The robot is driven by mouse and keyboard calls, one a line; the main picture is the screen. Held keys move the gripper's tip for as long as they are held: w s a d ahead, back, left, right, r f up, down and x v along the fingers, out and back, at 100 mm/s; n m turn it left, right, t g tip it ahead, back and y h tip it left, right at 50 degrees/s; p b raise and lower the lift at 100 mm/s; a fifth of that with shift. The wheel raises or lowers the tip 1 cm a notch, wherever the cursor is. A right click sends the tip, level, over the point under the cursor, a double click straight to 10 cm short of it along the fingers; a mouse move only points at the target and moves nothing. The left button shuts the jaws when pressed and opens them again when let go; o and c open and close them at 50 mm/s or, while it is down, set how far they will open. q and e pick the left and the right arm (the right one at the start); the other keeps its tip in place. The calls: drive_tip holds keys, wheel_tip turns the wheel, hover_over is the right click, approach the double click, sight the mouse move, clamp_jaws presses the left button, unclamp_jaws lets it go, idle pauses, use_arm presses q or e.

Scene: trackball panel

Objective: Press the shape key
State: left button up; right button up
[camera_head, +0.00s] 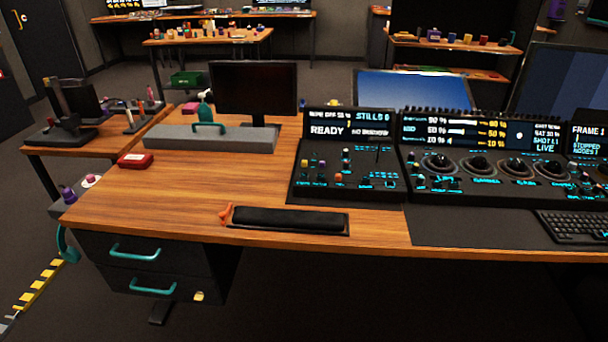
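The trackball panel (480,196) stands on the wooden desk at the right. It is black, with a row of several dark trackballs (478,165) and small lit keys around them. Its upright screen (480,132) shows percentages and the word LIVE. To its left is a smaller black panel (300,187) with coloured knobs and keys and a screen (346,126) reading READY and STILLS. The key labels are too small to read, so I cannot tell which key is the shape key. Neither of my grippers is in view.
A black padded rest (290,217) lies at the desk's front edge. A keyboard (572,227) is at the right. The desk's left front (150,205) is clear.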

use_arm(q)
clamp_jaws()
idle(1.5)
